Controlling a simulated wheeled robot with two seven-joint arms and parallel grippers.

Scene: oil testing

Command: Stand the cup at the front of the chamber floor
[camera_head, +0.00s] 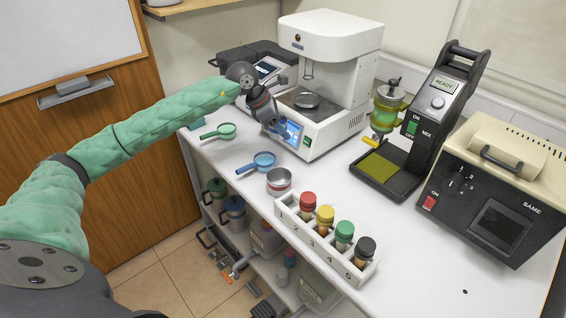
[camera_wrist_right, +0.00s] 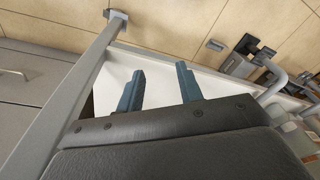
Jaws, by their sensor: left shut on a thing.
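My left gripper (camera_head: 276,131) points down at the front left of the white tester (camera_head: 329,42), beside its lit screen. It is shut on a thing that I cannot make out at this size. The tester's chamber (camera_head: 326,108) is open at the front, and a round silver dish (camera_head: 306,99) sits inside on its floor. A small silver cup (camera_head: 278,186) with a reddish inside stands upright on the table, in front of the tester and apart from my left gripper. In the right wrist view my right gripper (camera_wrist_right: 158,78) is open, with nothing between its fingers.
A blue pan (camera_head: 263,161) and a green pan (camera_head: 226,130) lie on the table's left side. A white rack (camera_head: 322,248) holds several capped bottles at the front. A mixer (camera_head: 437,105) and a beige-black device (camera_head: 497,190) stand to the right. The front right tabletop is mostly clear.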

